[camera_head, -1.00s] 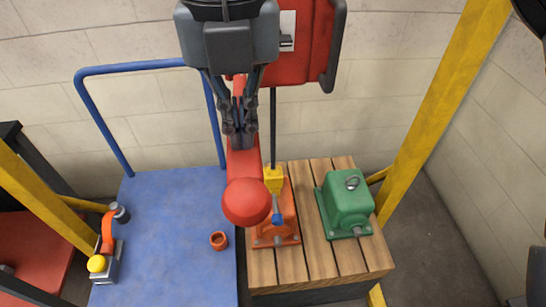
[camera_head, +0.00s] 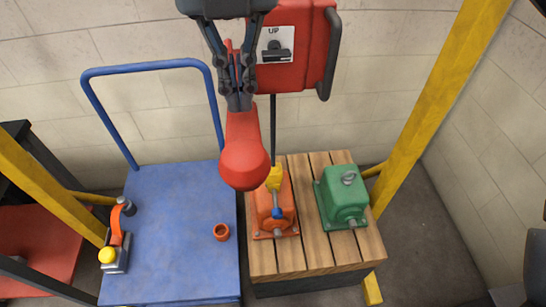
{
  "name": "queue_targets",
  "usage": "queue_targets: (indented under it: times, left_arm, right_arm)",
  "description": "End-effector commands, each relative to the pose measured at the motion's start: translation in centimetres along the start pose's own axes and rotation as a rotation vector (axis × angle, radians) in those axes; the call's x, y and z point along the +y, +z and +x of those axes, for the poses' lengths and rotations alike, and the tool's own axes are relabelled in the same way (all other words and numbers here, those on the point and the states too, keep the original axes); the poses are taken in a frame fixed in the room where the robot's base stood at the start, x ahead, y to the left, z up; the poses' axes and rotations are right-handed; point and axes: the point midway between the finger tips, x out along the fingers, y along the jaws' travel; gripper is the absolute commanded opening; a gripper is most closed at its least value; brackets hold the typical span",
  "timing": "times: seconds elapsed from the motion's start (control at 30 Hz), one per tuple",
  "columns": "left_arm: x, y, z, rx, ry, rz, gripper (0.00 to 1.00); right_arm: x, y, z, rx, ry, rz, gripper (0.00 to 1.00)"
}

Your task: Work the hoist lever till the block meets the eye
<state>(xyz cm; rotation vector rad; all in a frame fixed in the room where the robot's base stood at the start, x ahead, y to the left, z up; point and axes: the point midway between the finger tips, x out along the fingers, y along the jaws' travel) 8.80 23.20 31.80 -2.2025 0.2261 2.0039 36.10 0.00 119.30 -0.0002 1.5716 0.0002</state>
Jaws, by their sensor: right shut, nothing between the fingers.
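The red hoist (camera_head: 318,60) hangs at top centre, with a plate marked UP on its front. Its red lever ends in a round knob (camera_head: 245,164) pointing towards me. My right gripper (camera_head: 240,103) is shut at the lever's upper part, with nothing seen between its fingers. A dark line (camera_head: 273,130) runs down from the hoist to the yellow block (camera_head: 275,178), which is over the orange motor's (camera_head: 264,205) top. The lever knob partly covers that area, and I cannot make out the eye or whether they touch. My left gripper is not in view.
A green motor (camera_head: 343,200) with a ring on top stands beside the orange one on the wooden pallet (camera_head: 316,245). A blue cart (camera_head: 175,230) at left carries an orange cup (camera_head: 221,232) and a yellow-knobbed device (camera_head: 114,245). Yellow posts (camera_head: 430,105) flank the area.

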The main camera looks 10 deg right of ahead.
Motion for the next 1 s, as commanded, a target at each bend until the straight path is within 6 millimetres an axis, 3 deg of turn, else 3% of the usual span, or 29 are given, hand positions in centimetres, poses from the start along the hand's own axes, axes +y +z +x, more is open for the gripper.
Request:
queue_targets:
  times: [0.27, 0.8, 1.0]
  left_arm:
    - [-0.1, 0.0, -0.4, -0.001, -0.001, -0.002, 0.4]
    - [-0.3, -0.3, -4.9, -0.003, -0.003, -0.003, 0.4]
    - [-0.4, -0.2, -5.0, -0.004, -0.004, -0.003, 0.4]
  right_arm:
    - [0.0, 0.0, -0.6, -0.001, 0.001, 0.0, 0.0]
    - [0.0, 0.0, -6.8, -0.001, 0.0, 0.0, 0.0]
    - [0.0, 0.0, -7.0, 0.0, -0.001, 0.0, 0.0]
